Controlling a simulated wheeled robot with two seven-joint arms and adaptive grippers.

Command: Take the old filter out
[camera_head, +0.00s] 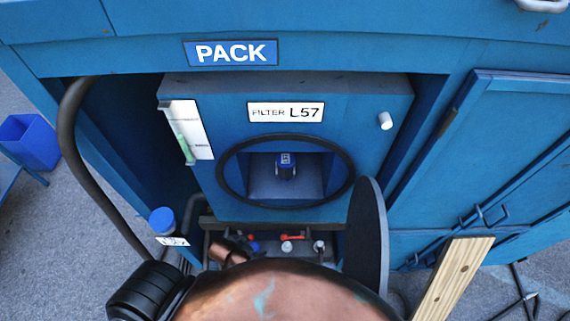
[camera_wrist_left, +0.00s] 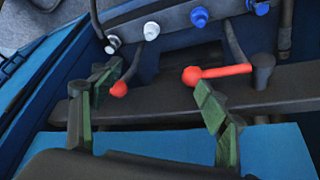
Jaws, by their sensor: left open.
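A blue-capped cylinder (camera_head: 286,165), which looks like the filter, stands inside the round dark-rimmed opening of the blue filter box (camera_head: 380,95). The box carries a label (camera_head: 285,112) reading "FILTER L57". A dark round disc (camera_head: 368,240), perhaps the cover, stands edge-on at the lower right of the opening. In the left wrist view my left gripper (camera_wrist_left: 155,80) is open and empty, with its green-grey fingers apart above a dark bar. A red-handled valve (camera_wrist_left: 215,73) lies by its right finger. In the head view its fingers are hidden. My right gripper is not in view.
Below the box are red handles (camera_head: 292,237) and small fittings. A blue-capped cylinder (camera_head: 162,220) with a label stands at the left by a thick dark hose (camera_head: 75,150). A wooden board (camera_head: 452,275) leans at the lower right. A large brown rounded shape covers the bottom centre.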

